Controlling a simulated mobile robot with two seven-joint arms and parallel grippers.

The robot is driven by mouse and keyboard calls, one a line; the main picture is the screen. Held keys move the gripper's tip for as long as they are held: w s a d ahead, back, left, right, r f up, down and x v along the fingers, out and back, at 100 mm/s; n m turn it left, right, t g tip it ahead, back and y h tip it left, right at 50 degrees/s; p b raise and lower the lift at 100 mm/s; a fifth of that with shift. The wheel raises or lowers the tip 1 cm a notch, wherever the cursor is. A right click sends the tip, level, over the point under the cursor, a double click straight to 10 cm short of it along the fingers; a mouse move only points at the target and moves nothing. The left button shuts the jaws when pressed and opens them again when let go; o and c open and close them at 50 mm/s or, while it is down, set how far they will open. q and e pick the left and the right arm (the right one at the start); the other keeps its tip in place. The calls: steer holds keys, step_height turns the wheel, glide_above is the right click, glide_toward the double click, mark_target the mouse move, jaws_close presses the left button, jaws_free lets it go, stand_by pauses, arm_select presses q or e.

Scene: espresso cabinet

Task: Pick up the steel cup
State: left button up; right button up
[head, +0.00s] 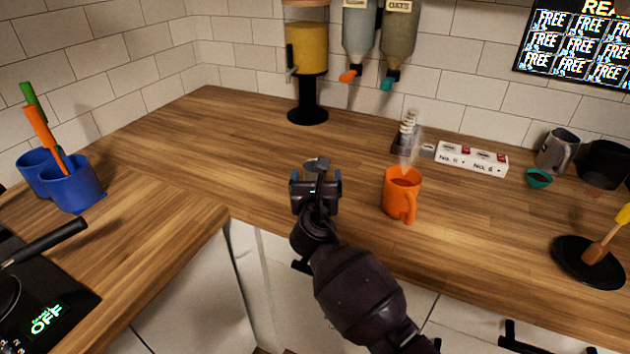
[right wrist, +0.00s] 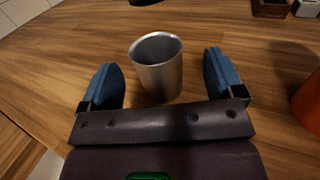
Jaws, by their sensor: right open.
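The steel cup (right wrist: 157,66) stands upright on the wooden counter in the right wrist view. In the head view a bit of grey metal that looks like its rim (head: 316,163) shows just beyond my right gripper (head: 316,180); my gripper hides the rest. In the right wrist view the blue fingers of my right gripper (right wrist: 162,72) are open. They stand to either side of the cup's near part, with gaps visible on both sides. My left gripper is not in view.
An orange mug (head: 401,195) with steam stands close to the right of my right gripper. A dispenser (head: 306,60) stands behind. Blue cups (head: 74,184) with utensils are at left. A dark plate (head: 585,262) lies at right. The counter to the left of the gripper is clear.

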mark_target(315, 161)
steer(key=w+b, duration=0.1)
steer(key=w, duration=0.2)
steer(key=shift+w+a, duration=0.2)
steer(key=shift+w+d+r, duration=0.1)
steer(key=shift+w+r, duration=0.05)
steer(key=shift+w, duration=0.6)
